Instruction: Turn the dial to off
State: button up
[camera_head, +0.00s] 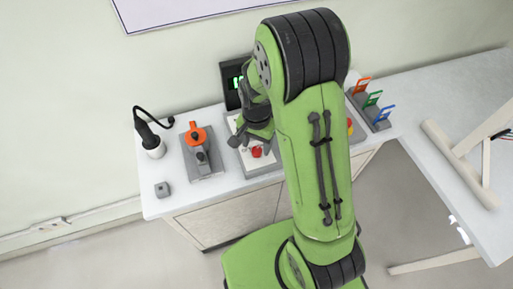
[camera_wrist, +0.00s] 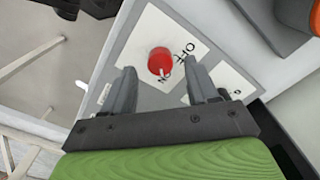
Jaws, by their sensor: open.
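The red round dial (camera_wrist: 160,61) sits on a white label plate (camera_wrist: 147,35) marked OFF and ON on a grey panel. In the wrist view it lies just beyond my gripper's fingertips, between their lines. OFF is printed to its upper right and ON just below it. I cannot clearly tell where the dial points. My gripper (camera_wrist: 162,69) is open and empty, with one finger to each side of the dial's line.
Left on the bench (camera_head: 160,205) are an orange-handled device (camera_head: 198,152), a black-and-white corded tool (camera_head: 152,142) and a small grey block (camera_head: 162,189). A dark display (camera_head: 232,82) stands behind. Coloured hooks (camera_head: 374,99) stand to the right.

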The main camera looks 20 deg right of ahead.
aim_at(257, 151)
notch_tip(257, 151, down, 2)
jog(key=shift+f, duration=0.1)
jog(key=c, duration=1)
jog(key=shift+c, duration=0.2)
